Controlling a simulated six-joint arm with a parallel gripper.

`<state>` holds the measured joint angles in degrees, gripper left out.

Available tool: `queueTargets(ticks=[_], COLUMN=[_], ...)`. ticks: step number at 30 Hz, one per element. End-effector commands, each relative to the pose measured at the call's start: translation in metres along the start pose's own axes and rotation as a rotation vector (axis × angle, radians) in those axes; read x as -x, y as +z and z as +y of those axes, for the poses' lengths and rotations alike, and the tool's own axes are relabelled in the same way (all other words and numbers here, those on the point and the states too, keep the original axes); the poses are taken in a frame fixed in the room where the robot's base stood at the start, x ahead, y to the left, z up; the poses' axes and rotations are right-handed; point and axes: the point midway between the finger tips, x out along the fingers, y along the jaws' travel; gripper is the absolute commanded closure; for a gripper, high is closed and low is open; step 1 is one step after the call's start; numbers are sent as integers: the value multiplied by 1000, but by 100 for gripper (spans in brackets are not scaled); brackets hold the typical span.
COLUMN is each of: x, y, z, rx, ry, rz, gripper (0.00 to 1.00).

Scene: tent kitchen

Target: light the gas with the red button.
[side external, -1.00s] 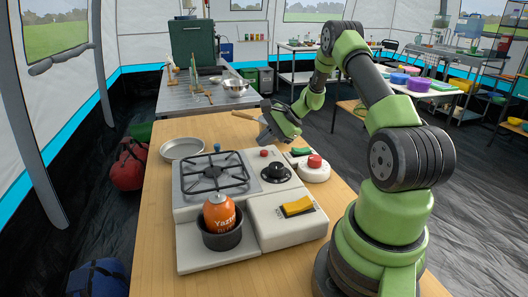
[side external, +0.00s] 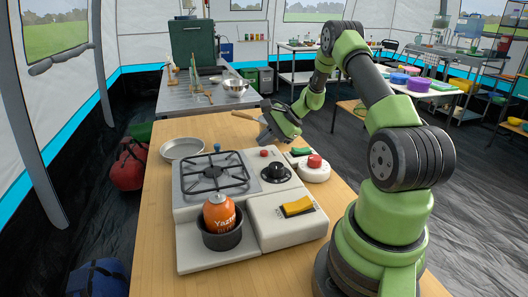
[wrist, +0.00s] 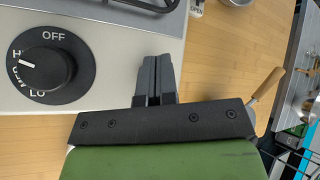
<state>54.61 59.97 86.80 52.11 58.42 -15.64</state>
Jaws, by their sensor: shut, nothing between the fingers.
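The stove (side external: 190,210) is a pale gas unit on the wooden table, with a black burner grate (side external: 213,172). A small red button (side external: 263,153) sits on its panel behind the black knob (side external: 275,172). In the wrist view the knob (wrist: 42,67) has its white pointer towards the HI side, away from OFF. An orange gas canister (side external: 219,212) stands in a dark round holder at the front. No flame shows at the burner. My gripper (side external: 265,138) is above the table by the panel's back edge; in the wrist view its fingers (wrist: 154,68) are shut and empty. The red button is not visible there.
A larger red button on a round white base (side external: 315,161) stands right of the stove, near a green part (side external: 300,152). A yellow switch (side external: 298,207) is on the front box. A metal pan (side external: 183,149) lies at the left. Bare wood lies behind the stove.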

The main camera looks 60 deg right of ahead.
Motion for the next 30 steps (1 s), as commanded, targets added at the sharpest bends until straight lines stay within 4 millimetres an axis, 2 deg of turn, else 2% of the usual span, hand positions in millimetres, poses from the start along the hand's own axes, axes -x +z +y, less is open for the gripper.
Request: queueTargets(ticks=[30], x=[-6], y=[-4], z=[4], rx=[0], ry=[0], rz=[0], gripper=[100])
